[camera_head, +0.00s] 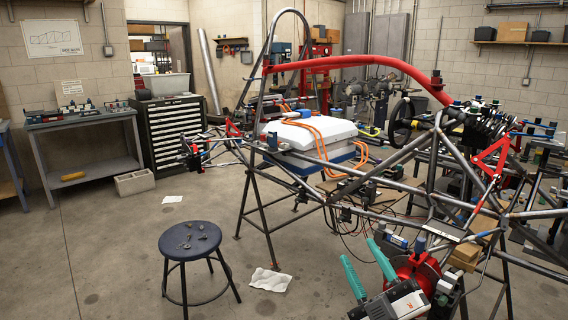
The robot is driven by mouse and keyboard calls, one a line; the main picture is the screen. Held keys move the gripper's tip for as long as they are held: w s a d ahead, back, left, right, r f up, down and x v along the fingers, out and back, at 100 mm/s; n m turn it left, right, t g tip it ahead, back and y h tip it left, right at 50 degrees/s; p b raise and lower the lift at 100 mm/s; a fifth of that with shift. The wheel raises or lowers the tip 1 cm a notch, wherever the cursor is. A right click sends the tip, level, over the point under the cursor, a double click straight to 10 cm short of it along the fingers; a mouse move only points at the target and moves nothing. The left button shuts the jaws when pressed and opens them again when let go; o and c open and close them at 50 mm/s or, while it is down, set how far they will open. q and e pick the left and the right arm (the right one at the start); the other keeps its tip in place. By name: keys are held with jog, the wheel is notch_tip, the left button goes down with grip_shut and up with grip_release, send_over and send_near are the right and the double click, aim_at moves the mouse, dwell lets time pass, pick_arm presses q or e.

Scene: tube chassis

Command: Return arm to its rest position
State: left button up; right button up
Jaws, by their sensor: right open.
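My right gripper (358,250) is at the bottom, right of centre, with two teal fingers pointing up and left. The fingers are spread apart with nothing between them, so it is open and empty. Its black and white body (390,304) is at the bottom edge. In the picture the gripper lies in front of the near lower part of the tube chassis (273,208). I cannot tell whether it touches the chassis or the red round part (412,270) beside it. My left gripper is not in view.
Chassis tubes, hoses and parts crowd the right side. A white box with orange cables (310,132) sits in the frame. A dark blue stool (190,240) with small pieces on top stands at lower left. A white cloth (270,280) lies on the floor. Floor at left is mostly clear.

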jog(key=s+d+f+m+g+h, duration=0.3)
jog(key=f+m+h, duration=0.1)
jog(key=f, duration=0.3)
jog(key=s+d+f+m+g+h, duration=0.2)
jog(key=d+f+m+g+h, duration=0.15)
jog(key=f, duration=0.35)
jog(key=s+d+f+m+g+h, duration=0.25)
jog(key=f+m, duration=0.25)
jog(key=f, duration=0.3)
jog(key=s+a+f+g+y, duration=0.1)
jog(key=s+f+g, duration=0.4)
jog(key=s, duration=0.4)
jog(key=s+a+f+g, duration=0.1)
jog(key=s+f+g, duration=0.4)
jog(key=s, duration=0.4)
jog(key=s+f+p+x, duration=0.1)
jog(key=s+x, duration=0.2)
jog(key=x, duration=0.9)
jog(key=s+p+x, duration=0.2)
jog(key=s+x, duration=0.1)
jog(key=x, duration=0.8)
jog(key=s+d+f+g, duration=0.1)
jog(key=s+f, duration=0.6)
jog(key=s, duration=0.1)
jog(key=s+d+f+p, duration=0.1)
jog(key=s+d+f, duration=0.1)
jog(key=s+f, duration=0.6)
jog(key=shift+s+d+g+p, duration=0.3)
jog(key=shift+d+g, duration=0.05)
jog(key=shift+g, duration=0.05)
